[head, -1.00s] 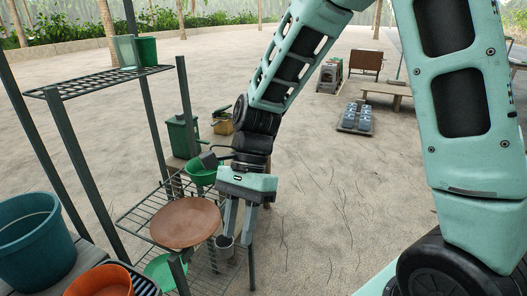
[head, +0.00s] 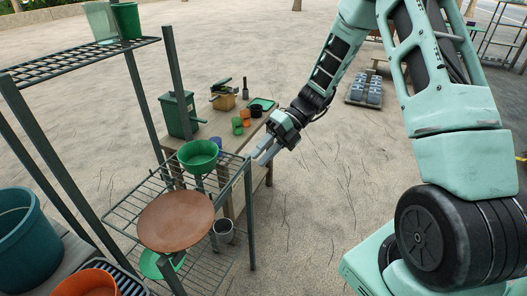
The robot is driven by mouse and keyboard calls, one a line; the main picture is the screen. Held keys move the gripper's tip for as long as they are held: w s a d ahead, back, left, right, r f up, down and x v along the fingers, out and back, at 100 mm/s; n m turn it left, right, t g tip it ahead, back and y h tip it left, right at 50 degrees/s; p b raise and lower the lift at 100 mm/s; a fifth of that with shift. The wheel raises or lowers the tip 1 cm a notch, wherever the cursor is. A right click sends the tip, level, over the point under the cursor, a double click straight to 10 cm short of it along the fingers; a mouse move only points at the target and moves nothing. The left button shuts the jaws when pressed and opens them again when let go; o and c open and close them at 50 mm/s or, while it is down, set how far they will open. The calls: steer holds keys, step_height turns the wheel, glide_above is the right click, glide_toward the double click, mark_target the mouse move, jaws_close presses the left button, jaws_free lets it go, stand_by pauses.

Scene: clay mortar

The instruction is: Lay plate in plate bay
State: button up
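A round brown plate-like disc (head: 176,222) lies on the wire rack's middle shelf (head: 128,213), at lower left in the head view. A green bowl (head: 199,156) stands behind it, near the rack's far edge. My gripper (head: 258,157) is to the right of the green bowl, beyond the rack's right post and above the wooden table's near end. Its two fingers point down-left, look apart, and hold nothing that I can see. I cannot pick out a marked plate bay.
The wooden table (head: 230,142) holds a green bin (head: 178,115), small cups and a green tray (head: 262,103). A grey cup (head: 223,232) and a green dish (head: 150,264) sit low in the rack. A teal bucket (head: 15,240) and orange bowl (head: 85,284) stand at left.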

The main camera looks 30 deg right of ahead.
mark_target(214, 209)
steer(key=x, duration=1.7)
steer(key=shift+s+a+f, duration=0.1)
steer(key=shift+a+f, duration=0.1)
jaws_close()
